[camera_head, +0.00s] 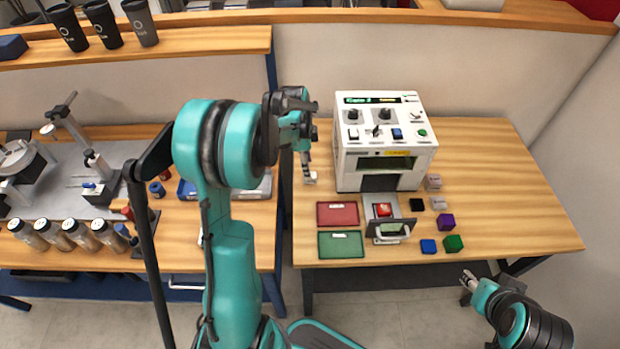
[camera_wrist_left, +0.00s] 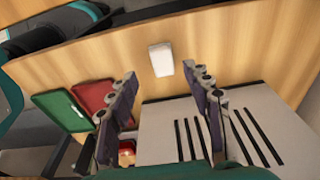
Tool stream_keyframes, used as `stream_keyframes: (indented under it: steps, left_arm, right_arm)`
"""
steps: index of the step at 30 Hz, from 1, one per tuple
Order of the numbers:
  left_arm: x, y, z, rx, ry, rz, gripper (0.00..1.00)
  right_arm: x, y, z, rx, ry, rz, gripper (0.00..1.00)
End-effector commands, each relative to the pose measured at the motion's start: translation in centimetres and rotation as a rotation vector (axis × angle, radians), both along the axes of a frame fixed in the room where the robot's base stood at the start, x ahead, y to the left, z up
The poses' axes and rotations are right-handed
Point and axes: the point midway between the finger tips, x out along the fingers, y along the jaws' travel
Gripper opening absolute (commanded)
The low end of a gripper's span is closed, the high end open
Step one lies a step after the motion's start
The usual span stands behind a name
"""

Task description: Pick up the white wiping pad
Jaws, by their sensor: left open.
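The white wiping pad (camera_wrist_left: 161,59) lies flat on the wooden table, left of the laser marker in the head view, where only a small pale part of it (camera_head: 311,179) shows by my gripper's fingers. My left gripper (camera_wrist_left: 160,80) is open and empty. In the left wrist view the pad sits just beyond the fingertips, between their lines, with no contact visible. In the head view the left gripper (camera_head: 307,155) points down beside the marker. My right gripper (camera_head: 467,281) is at the lower right, off the table's front edge; its jaw opening is too small to judge.
The white laser marker (camera_head: 384,142) stands close right of my left gripper. A red tray (camera_head: 337,213) and green tray (camera_head: 341,245) lie in front. Several small coloured cubes, including a purple one (camera_head: 445,222), sit right of the marker's slide. The table's right side is clear.

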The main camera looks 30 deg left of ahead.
Motion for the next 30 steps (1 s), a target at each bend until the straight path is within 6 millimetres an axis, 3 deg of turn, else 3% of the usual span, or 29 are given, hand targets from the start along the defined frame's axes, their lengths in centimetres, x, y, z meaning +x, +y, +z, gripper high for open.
stream_keyframes:
  steps: [9,16,17,21,22,30]
  left_arm:
    - [0.7,-0.4,-4.5,0.0,-0.001,0.001,0.5]
    - [0.7,-0.5,-4.6,0.0,-0.001,0.001,0.5]
    - [0.7,-0.5,-4.6,0.0,-0.001,0.001,0.47]
    - [0.7,-0.5,-4.6,0.0,-0.001,0.001,0.1]
    - [0.7,-0.5,-4.6,0.0,-0.001,0.001,0.06]
    - [0.7,-0.5,-4.6,0.0,-0.001,0.001,0.05]
  right_arm:
    - [0.0,0.0,-2.5,0.0,0.0,0.0,0.4]
    - [0.0,0.0,-2.4,0.0,0.0,0.0,0.4]
    - [0.0,0.0,-2.4,0.0,0.0,0.0,0.4]
    - [0.0,0.0,-2.4,0.0,0.0,0.0,0.4]
    - [0.0,0.0,-2.4,0.0,0.0,0.0,0.4]
    - [0.0,0.0,-2.4,0.0,0.0,0.0,0.4]
